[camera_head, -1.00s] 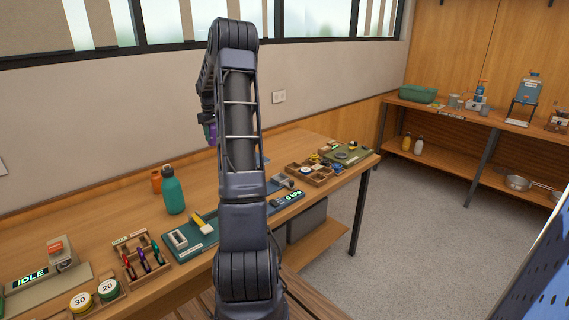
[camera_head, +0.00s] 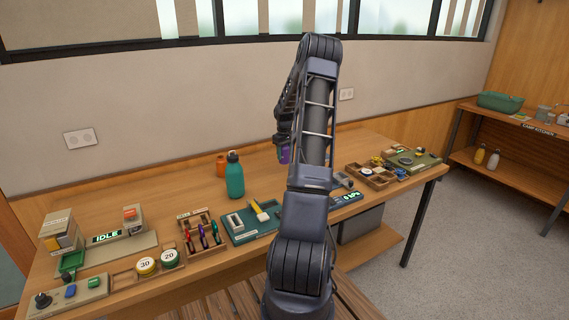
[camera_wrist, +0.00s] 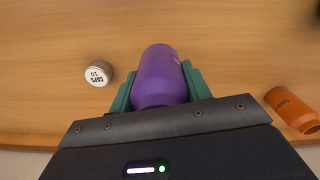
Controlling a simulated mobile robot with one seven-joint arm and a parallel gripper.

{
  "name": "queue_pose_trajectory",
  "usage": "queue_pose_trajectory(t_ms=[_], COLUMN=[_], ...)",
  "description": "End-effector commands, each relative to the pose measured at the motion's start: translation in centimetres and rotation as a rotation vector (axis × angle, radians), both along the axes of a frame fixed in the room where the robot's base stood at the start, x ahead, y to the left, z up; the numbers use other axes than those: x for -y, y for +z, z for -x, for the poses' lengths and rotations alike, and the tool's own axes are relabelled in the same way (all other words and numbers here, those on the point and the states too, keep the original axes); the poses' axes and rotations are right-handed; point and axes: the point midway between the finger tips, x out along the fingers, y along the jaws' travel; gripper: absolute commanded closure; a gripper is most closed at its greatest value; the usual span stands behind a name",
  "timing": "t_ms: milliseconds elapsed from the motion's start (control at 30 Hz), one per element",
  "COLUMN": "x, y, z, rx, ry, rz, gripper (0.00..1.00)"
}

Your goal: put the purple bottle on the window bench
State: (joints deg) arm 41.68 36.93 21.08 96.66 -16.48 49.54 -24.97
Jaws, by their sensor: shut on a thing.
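The purple bottle (camera_wrist: 160,75) is between the green fingers of my gripper (camera_wrist: 160,88) in the wrist view, and the gripper is shut on it. In the head view the purple bottle (camera_head: 284,154) shows as a small patch below my gripper (camera_head: 283,142), partly hidden by my arm. It is over the long wooden bench (camera_head: 130,193) under the windows. I cannot tell whether the bottle's base touches the wood.
The orange item (camera_wrist: 292,108) and a small round tin (camera_wrist: 98,73) flank the bottle in the wrist view. Trays and tools line the bench front.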

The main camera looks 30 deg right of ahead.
Motion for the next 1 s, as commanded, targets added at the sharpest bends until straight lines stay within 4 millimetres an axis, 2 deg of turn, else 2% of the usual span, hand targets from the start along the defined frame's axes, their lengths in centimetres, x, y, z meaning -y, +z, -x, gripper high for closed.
queue_pose_trajectory(t_ms=[267, 500, 933, 967, 1000], x=[0.0, 0.0, 0.0, 0.0, 0.0], y=[-1.7, -4.8, -5.5, -5.5, -5.5], z=[0.0, 0.0, 0.0, 0.0, 0.0], rx=[0.0, 0.0, 0.001, 0.001, 0.001], ry=[0.0, 0.0, 0.0, 0.0, 0.0], rz=[-0.001, -0.001, 0.0, 0.0, 0.0], gripper=[0.8, 0.8, 0.8, 0.48, 0.4])
